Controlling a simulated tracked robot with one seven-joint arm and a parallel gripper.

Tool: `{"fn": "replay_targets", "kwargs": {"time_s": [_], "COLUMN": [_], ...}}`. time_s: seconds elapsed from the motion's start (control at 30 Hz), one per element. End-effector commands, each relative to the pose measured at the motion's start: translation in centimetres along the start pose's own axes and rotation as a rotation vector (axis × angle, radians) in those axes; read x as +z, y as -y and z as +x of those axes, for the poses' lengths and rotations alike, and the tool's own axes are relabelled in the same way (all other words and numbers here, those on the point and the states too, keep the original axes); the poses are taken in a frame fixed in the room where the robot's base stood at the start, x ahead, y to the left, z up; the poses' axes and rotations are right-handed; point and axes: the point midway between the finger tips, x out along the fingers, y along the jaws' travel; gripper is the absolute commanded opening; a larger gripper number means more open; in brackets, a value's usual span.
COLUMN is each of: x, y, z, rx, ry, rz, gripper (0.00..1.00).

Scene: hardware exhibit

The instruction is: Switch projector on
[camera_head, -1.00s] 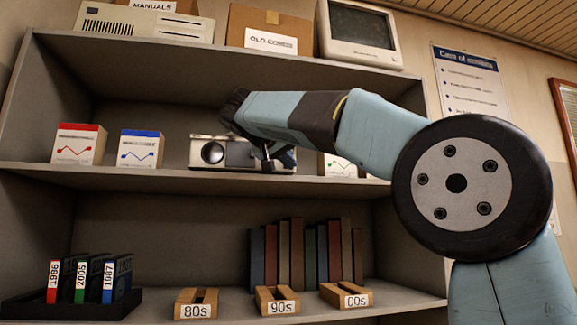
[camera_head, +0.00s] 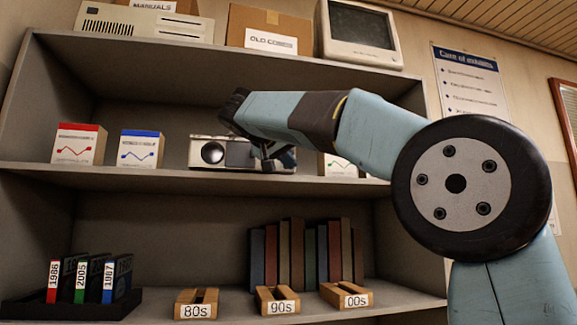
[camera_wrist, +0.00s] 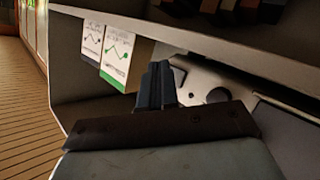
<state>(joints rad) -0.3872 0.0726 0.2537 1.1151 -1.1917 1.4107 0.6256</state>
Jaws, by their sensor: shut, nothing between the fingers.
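The projector (camera_head: 212,153) is a silver-grey box with a round dark lens, sitting on the middle shelf in the head view. My arm and gripper (camera_head: 282,160) cover its right part. In the wrist view the projector (camera_wrist: 203,80) shows partly behind my fingers, its pale face with a dark round spot. My gripper (camera_wrist: 158,84) is shut and empty, with its fingertips close in front of the projector. I cannot tell whether they touch it. No switch can be made out clearly.
Boxes with a red (camera_head: 79,145) and a blue stripe (camera_head: 141,149) stand left of the projector. A green-striped box (camera_wrist: 119,61) stands close on its other side. The shelf board (camera_head: 120,176) runs below. Books (camera_head: 305,255) and labelled wooden holders (camera_head: 196,303) are lower down.

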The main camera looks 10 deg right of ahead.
Motion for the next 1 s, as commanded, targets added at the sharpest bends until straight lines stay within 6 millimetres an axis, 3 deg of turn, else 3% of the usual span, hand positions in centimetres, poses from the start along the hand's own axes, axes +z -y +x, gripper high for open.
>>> {"fn": "replay_targets", "kwargs": {"time_s": [1.0], "x": [-0.67], "y": [0.51], "z": [0.73], "rx": [0.0], "ry": [0.0], "rz": [0.0], "gripper": [0.0]}}
